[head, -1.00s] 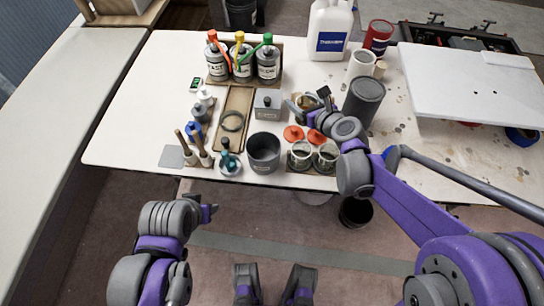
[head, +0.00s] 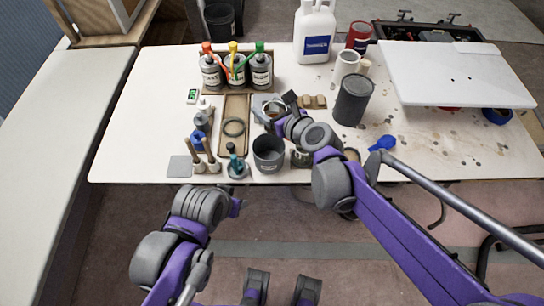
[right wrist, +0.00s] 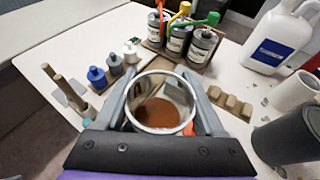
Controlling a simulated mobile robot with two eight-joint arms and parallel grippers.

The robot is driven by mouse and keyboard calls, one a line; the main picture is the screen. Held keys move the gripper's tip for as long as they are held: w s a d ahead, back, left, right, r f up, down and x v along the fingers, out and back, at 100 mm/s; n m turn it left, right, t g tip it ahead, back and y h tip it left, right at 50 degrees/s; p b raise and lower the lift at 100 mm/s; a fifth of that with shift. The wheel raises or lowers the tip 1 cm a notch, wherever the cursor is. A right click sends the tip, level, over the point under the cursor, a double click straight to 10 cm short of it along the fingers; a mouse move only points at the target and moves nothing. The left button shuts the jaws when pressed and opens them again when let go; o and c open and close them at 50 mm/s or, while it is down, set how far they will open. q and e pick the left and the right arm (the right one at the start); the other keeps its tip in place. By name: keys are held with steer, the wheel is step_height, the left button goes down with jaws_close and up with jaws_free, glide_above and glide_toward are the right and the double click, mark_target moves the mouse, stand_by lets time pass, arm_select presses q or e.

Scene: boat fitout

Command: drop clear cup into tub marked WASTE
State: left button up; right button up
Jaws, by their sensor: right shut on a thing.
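My right gripper (head: 278,106) is shut on a clear cup (right wrist: 163,103), which sits between the two fingers in the right wrist view. A reddish-brown colour shows in the cup; I cannot tell whether it is contents or seen through it. In the head view the cup is small and partly hidden by the gripper, above the table near the wooden tray. A dark grey open tub (head: 269,154) stands at the table's front edge, nearer than the gripper; no WASTE marking is readable on it. My left gripper (head: 238,206) is low in front of the table, its jaws unclear.
Three pump bottles (head: 235,70) stand at the back left. A wooden tray (head: 235,124) holds a ring. Brushes (head: 205,146) and a teal-topped bottle (head: 236,165) stand left of the tub. A dark grey canister (head: 352,100) and a white jug (head: 314,32) stand to the right.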

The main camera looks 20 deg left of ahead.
steer(key=shift+f+b, duration=1.9)
steer(key=shift+f, duration=1)
steer(key=o, duration=1.4)
steer(key=shift+r, duration=0.1)
steer(key=p+v, duration=0.1)
steer(key=v, duration=1)
steer(key=shift+d, duration=0.1)
